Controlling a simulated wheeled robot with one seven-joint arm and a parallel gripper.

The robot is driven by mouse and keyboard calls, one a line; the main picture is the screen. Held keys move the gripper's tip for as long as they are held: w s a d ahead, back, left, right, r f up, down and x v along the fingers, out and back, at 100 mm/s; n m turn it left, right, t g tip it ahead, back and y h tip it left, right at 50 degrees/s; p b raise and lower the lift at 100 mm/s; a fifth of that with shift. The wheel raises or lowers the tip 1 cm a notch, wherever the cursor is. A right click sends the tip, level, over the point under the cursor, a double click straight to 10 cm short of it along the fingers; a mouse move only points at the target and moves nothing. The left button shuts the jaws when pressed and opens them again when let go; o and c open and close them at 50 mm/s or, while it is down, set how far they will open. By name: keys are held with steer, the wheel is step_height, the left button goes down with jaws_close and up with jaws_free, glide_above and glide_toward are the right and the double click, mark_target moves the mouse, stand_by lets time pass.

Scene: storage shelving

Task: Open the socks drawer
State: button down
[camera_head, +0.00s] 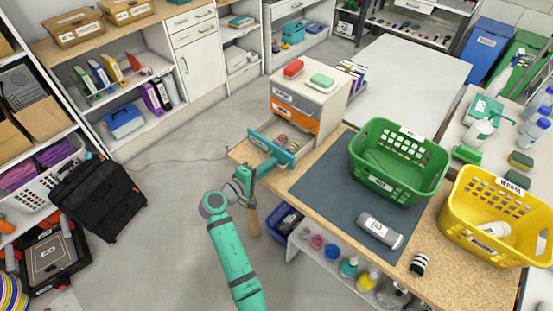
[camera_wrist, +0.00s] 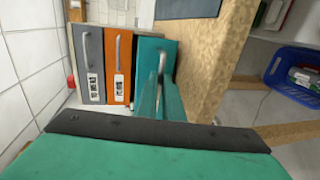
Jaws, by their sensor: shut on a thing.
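A small white drawer unit (camera_head: 318,92) stands on the wooden worktop, with a grey top drawer (camera_head: 298,101), an orange middle drawer (camera_head: 293,118) and a teal bottom drawer (camera_head: 270,149). The teal drawer is pulled out, and small reddish and pale items (camera_head: 287,140) show inside it; I cannot tell if they are socks. My gripper (camera_head: 263,168) is at its front. In the wrist view my fingers (camera_wrist: 161,92) are shut on the metal handle (camera_wrist: 162,62) of the teal drawer (camera_wrist: 146,58). The grey (camera_wrist: 89,62) and orange (camera_wrist: 118,65) drawers are shut. Their labels are unreadable.
A green basket (camera_head: 398,190) and a yellow basket (camera_head: 490,250) stand on the worktop, with a grey bottle (camera_head: 380,230) on the dark mat (camera_head: 322,188). A red item (camera_head: 293,68) and a green-white item (camera_head: 321,81) lie on the unit.

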steer(key=c, duration=1.9)
jaws_free()
steer(key=v, duration=1)
steer(key=shift+s+a, duration=0.2)
steer(key=shift+s, duration=0.1)
steer(key=s+d+f+y, duration=0.1)
steer(key=s+f+y, duration=0.1)
steer(key=s+f, duration=0.3)
steer(key=s+d+f+y, duration=0.1)
steer(key=s+f+y, duration=0.2)
steer(key=f, duration=0.4)
steer(key=s+d+f+m+g+y, duration=0.1)
steer(key=s+f+m+y, duration=0.3)
steer(key=s, duration=0.8)
steer(key=s+d+r+m+t, duration=0.2)
steer(key=s+d+r, duration=0.3)
steer(key=s+r, duration=0.3)
steer(key=s+d+r+m+t, duration=0.1)
steer(key=s+d+r+m, duration=0.3)
steer(key=s+r, duration=0.4)
steer(key=s+d, duration=0.1)
steer(key=s, duration=0.3)
steer(key=shift+s+d+m+t, duration=0.15)
steer(key=shift+d+m+t, duration=0.2)
steer(key=shift+m+t, duration=0.05)
